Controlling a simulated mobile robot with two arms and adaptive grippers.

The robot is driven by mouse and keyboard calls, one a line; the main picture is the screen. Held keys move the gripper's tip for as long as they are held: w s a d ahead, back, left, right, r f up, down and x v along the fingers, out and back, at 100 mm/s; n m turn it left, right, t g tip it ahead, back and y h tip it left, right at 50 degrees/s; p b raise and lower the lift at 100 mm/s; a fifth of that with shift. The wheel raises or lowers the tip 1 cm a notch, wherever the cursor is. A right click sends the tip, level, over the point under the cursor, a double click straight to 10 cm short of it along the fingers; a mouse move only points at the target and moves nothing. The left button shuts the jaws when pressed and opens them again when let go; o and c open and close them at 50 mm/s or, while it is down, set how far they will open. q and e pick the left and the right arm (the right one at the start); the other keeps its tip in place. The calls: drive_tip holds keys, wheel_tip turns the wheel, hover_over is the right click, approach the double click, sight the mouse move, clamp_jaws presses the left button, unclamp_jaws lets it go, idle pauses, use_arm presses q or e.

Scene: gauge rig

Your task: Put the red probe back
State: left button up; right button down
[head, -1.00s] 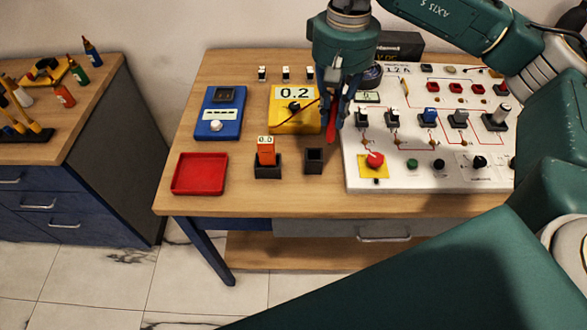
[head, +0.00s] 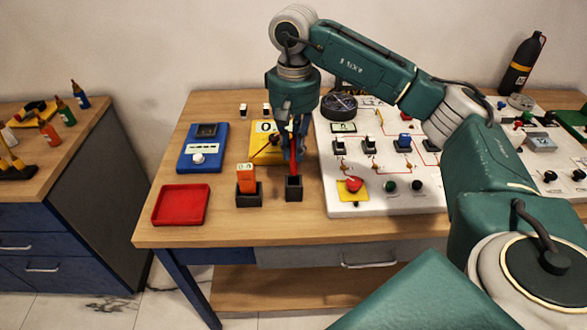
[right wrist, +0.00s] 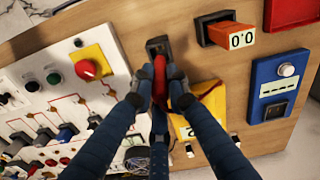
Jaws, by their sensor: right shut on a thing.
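The red probe (head: 293,160) is upright in my right gripper (head: 294,142), whose fingers are closed around it. Its lower end is at the mouth of the small black holder (head: 293,189) near the table's front. I cannot tell whether the tip is inside. In the right wrist view the probe (right wrist: 160,72) shows between the fingertips (right wrist: 160,88), with the black holder (right wrist: 156,46) just beyond. The yellow meter (head: 260,155), with a lead running from it, is behind and partly hidden by the gripper. My left gripper is not in view.
An orange device (head: 246,177) stands in another black holder (head: 248,198) to the left. A red tray (head: 181,205) and a blue meter (head: 200,160) are farther left. The white panel (head: 380,203) with a red button (head: 354,184) is close on the right.

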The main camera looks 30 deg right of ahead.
sight(294, 173)
drive_tip(key=shift+s+f, duration=0.1)
drive_tip(key=shift+f, duration=0.85)
wheel_tip(294, 173, down, 4)
drive_tip(key=shift+f+p, duration=0.1)
drive_tip(key=shift+p, duration=0.4)
drive_tip(key=shift+f, duration=0.4)
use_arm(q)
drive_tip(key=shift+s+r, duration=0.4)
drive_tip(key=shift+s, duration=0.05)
use_arm(e)
drive_tip(key=c, duration=1.7)
unclamp_jaws()
drive_tip(key=shift+r, duration=0.1)
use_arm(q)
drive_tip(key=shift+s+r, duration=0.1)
use_arm(e)
drive_tip(key=shift+r, duration=0.1)
